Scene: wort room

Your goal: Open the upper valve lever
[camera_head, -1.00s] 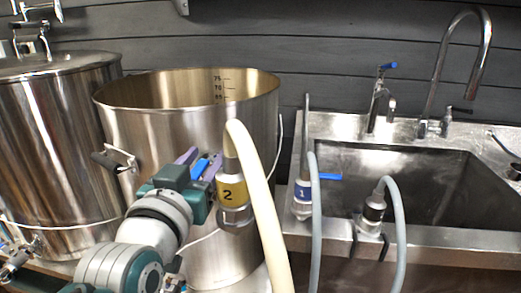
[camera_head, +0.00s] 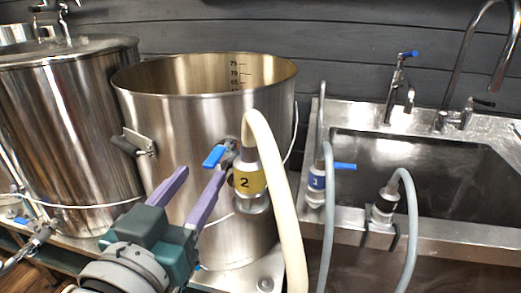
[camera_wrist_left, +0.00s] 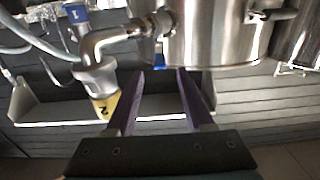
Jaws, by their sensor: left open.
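The blue valve lever (camera_head: 214,157) sits on the front wall of the open steel kettle (camera_head: 180,125), just left of the hose fitting with the yellow "2" label (camera_head: 249,180). It points to the lower left in the head view. My left gripper (camera_head: 199,175) has purple fingers spread apart, empty, below and in front of the lever, apparently not touching it. In the left wrist view, the open fingers (camera_wrist_left: 160,75) point toward the kettle (camera_wrist_left: 205,35), with the "2" fitting (camera_wrist_left: 98,80) on their left. My right gripper is out of view.
A cream hose (camera_head: 280,190) hangs from the "2" fitting. Right of it are a "1" fitting (camera_head: 317,182) with a blue handle, grey hoses and a steel sink (camera_head: 435,175). A lidded kettle (camera_head: 70,125) stands at the left.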

